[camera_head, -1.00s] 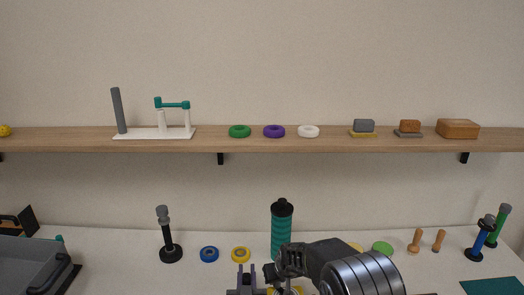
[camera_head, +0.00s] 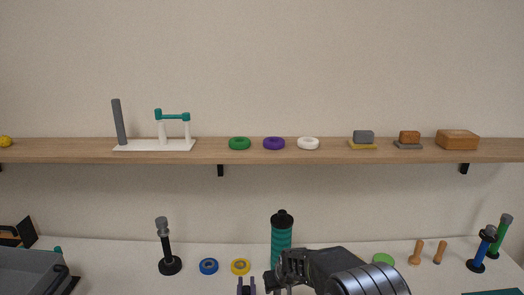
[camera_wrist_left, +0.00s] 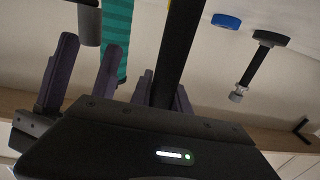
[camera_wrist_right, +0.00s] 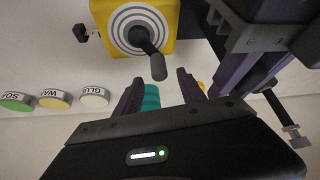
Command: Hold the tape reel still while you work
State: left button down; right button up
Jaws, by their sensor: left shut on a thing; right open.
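The tape reel (camera_wrist_right: 118,35) shows in the right wrist view as a yellow body with grey and white rings and a crank ending in a grey knob (camera_wrist_right: 158,68). My left gripper (camera_head: 246,286) is low in the head view. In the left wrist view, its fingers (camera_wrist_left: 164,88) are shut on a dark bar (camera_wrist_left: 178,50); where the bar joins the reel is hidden. My right gripper (camera_wrist_right: 157,82) is open, its fingertips just short of the knob. Its spread fingers also show in the left wrist view (camera_wrist_left: 84,70), near the knob (camera_wrist_left: 89,24).
A teal bottle (camera_head: 281,240) stands behind the grippers. A blue ring (camera_head: 208,266), a yellow ring (camera_head: 240,266) and a black stand (camera_head: 168,250) are to its left. A grey bin (camera_head: 38,268) is far left. A shelf (camera_head: 220,157) runs above.

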jog(key=shift+r, duration=1.4)
jog(key=shift+s+r, duration=0.1)
jog(key=shift+r, duration=0.15)
jog(key=v, duration=1.1)
jog(key=shift+s+r, duration=0.2)
jog(key=shift+r, duration=0.05)
jog(key=shift+d, duration=0.15)
jog(key=shift+c, duration=0.4)
